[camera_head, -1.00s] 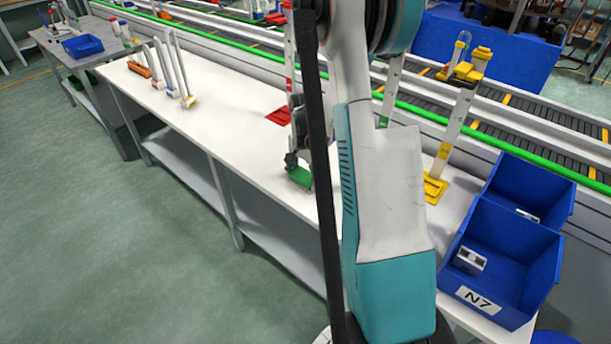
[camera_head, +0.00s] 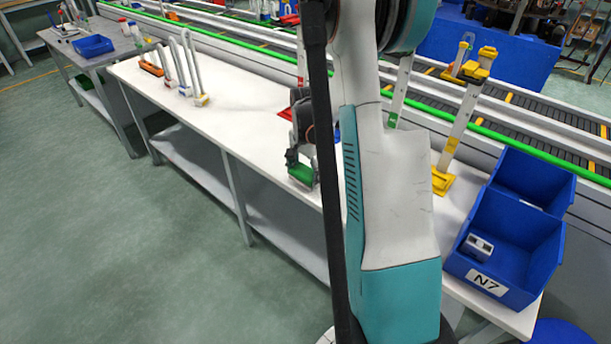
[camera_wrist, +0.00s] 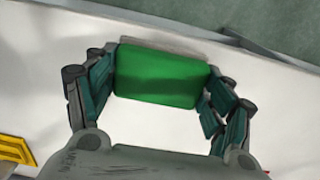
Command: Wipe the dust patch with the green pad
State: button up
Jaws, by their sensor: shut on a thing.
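The green pad (camera_wrist: 160,76) is between the two fingers of my gripper (camera_wrist: 158,82) in the wrist view, with a grey strip along its far edge. My gripper is shut on the pad. In the head view the green pad (camera_head: 301,173) shows low at the front edge of the white table (camera_head: 240,112), below my gripper (camera_head: 300,160). Whether the pad touches the table top I cannot tell. My arm hides part of the table. I cannot make out a dust patch in either view.
Blue bins (camera_head: 508,248) stand at the table's right end. A yellow base with an upright post (camera_head: 461,125) stands near them. Several upright handled tools (camera_head: 185,72) stand at the far left end. A red piece (camera_head: 284,114) lies behind my gripper. The table's left middle is clear.

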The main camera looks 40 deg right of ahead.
jog(key=shift+r+p, duration=1.3)
jog(key=shift+r, duration=1.1)
